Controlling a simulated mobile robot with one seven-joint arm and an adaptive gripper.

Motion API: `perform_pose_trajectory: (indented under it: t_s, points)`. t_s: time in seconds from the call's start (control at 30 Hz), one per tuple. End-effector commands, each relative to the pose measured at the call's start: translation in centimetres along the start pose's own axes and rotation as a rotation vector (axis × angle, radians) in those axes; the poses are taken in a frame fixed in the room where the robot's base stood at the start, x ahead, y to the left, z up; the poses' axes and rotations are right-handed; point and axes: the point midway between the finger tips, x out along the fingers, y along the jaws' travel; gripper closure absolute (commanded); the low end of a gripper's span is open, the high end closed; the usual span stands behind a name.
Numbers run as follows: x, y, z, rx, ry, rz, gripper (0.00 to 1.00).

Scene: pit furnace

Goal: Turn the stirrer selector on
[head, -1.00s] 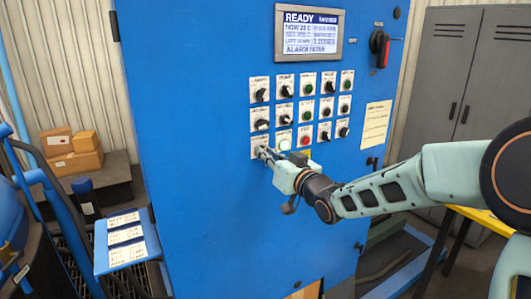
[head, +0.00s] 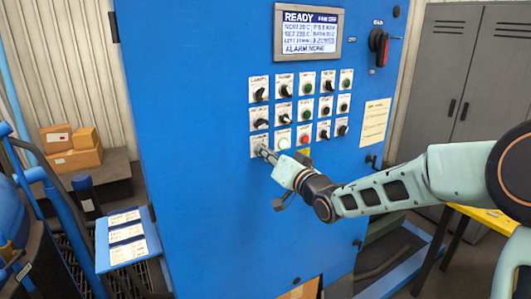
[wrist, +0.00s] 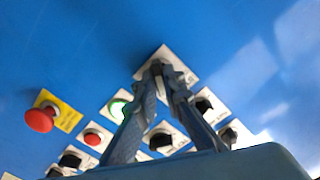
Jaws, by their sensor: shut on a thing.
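A selector knob sits at the bottom left of the button grid on the blue cabinet, on a white label plate (wrist: 178,58) whose text I cannot read. My gripper (head: 264,152) is at this knob, and its fingers (wrist: 163,72) close around it in the wrist view. The fingers hide most of the knob, so its pointer direction cannot be told. The plate also shows partly in the head view (head: 256,141), behind the fingertips.
A lit green button (wrist: 118,106), a red button (wrist: 93,138) and black selectors (wrist: 160,142) sit close by. A red emergency stop (wrist: 40,119) stands out from the panel. The display (head: 308,34) above reads READY.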

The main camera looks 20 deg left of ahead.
Motion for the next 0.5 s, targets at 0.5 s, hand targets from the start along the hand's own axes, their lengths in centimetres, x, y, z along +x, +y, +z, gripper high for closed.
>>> perform_pose_trajectory:
  t_s: [0.5]
  points:
    - [0.00,0.01,0.02,0.000,0.000,0.000,0.74]
